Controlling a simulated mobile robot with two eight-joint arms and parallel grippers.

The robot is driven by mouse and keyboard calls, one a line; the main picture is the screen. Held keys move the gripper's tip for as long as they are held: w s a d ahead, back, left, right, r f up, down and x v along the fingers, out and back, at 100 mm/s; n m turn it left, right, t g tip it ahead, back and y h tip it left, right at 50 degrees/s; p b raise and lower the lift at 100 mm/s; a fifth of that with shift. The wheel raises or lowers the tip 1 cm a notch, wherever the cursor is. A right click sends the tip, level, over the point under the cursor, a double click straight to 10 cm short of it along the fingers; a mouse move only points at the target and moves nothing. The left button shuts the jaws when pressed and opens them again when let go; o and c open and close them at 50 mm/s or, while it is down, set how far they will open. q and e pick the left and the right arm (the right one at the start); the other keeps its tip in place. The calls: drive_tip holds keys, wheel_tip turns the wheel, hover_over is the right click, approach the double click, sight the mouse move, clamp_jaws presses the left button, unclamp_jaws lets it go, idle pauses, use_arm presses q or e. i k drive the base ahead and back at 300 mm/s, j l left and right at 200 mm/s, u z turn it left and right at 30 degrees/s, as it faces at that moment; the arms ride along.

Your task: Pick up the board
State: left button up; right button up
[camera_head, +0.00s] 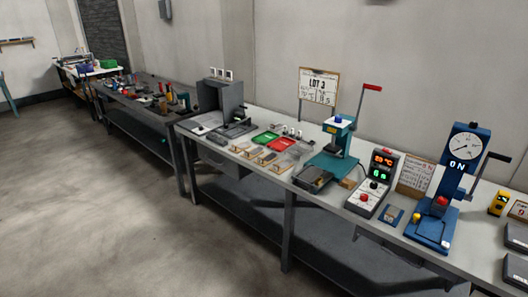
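A white board with a brown frame and "LOT 3" written on it (319,87) stands upright on thin legs at the back of the workbench, near the wall. A smaller brown-edged board with a written sheet (416,175) leans upright farther right, between the control box and the blue dial press. I cannot tell which of these the task means. Neither of my grippers is in view, and nothing touches either board.
Other benches continue at the far left. The floor (100,200) in front is clear.

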sight(252, 151)
drive_tip(key=i+j+z, duration=0.15)
drive_tip(key=i+z, duration=0.3)
drive_tip(key=i+j+z, duration=0.25)
drive_tip(key=z, duration=0.25)
drive_tip(key=i+j+z, duration=0.1)
drive_tip(key=i+j, duration=0.35)
drive_tip(key=j, duration=0.2)
drive_tip(key=i+j+z, duration=0.15)
drive_tip(key=j, duration=0.2)
drive_tip(key=i+j, duration=0.25)
drive_tip(key=j, duration=0.15)
drive_tip(key=i+j, duration=0.25)
drive_tip(key=j, duration=0.15)
drive_tip(key=i+j, duration=0.25)
drive_tip(key=j, duration=0.15)
